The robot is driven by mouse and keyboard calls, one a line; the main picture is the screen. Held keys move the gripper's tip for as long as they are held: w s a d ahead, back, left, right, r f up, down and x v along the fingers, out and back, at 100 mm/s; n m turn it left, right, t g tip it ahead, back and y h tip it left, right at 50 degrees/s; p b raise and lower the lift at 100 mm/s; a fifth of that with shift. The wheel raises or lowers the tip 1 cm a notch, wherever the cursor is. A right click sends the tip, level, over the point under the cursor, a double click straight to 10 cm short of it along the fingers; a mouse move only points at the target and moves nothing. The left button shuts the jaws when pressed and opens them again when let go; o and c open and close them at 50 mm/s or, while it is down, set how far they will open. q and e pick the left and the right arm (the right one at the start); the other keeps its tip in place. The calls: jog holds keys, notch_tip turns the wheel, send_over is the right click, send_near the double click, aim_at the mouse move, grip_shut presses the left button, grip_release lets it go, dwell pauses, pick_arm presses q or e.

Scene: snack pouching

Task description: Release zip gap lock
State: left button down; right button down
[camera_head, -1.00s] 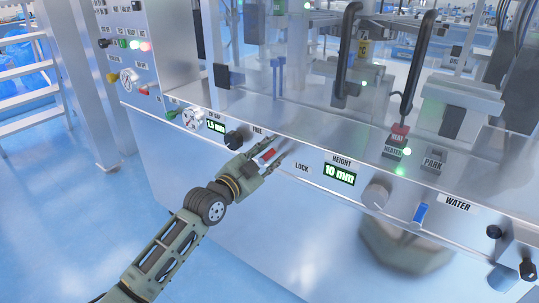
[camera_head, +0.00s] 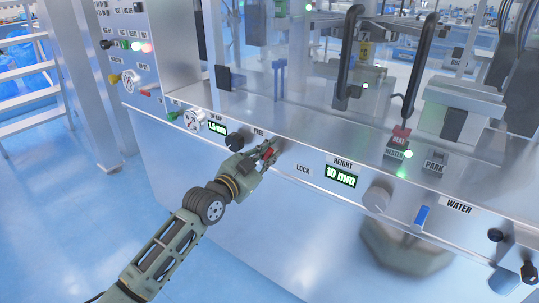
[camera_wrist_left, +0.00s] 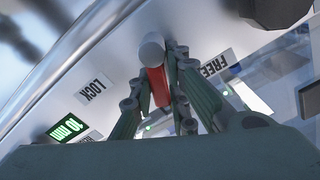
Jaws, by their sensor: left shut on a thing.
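The zip gap lock is a small red lever (camera_wrist_left: 157,84) with a round grey pivot (camera_wrist_left: 152,48), set between the FREE label (camera_wrist_left: 214,64) and the LOCK label (camera_wrist_left: 95,85) on the steel panel. In the head view the LOCK label (camera_head: 303,170) is right of my left gripper (camera_head: 269,152) and the FREE label (camera_head: 259,132) is just above it. My left gripper is shut on the red lever, its fingers on both sides in the left wrist view (camera_wrist_left: 158,95). The fingers partly hide the lever. My right gripper is not in view.
A black knob (camera_head: 235,141) and a 1.5 mm display (camera_head: 217,127) lie left of the gripper. The 10 mm height display (camera_head: 341,176) and a grey knob (camera_head: 376,198) lie to the right. The glass guard with black handles (camera_head: 347,55) rises behind.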

pick_arm(q)
jog(key=shift+f+n, duration=0.2)
jog(key=shift+n, duration=1)
jog(key=shift+w+a+n, duration=0.15)
jog(key=shift+a+n, duration=0.05)
jog(key=shift+n, duration=0.5)
jog(key=shift+w+a+n, duration=0.15)
jog(key=shift+a+n, duration=0.05)
jog(key=shift+n, duration=0.8)
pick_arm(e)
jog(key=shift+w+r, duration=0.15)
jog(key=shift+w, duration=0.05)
pick_arm(q)
jog(key=shift+r, duration=0.1)
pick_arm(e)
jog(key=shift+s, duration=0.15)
pick_arm(q)
jog(key=c, duration=1.8)
grip_release()
jog(key=shift+r, duration=0.1)
jog(key=shift+o, duration=0.4)
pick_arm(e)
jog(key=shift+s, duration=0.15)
pick_arm(q)
jog(key=shift+w+r, duration=0.1)
jog(key=shift+a, duration=0.15)
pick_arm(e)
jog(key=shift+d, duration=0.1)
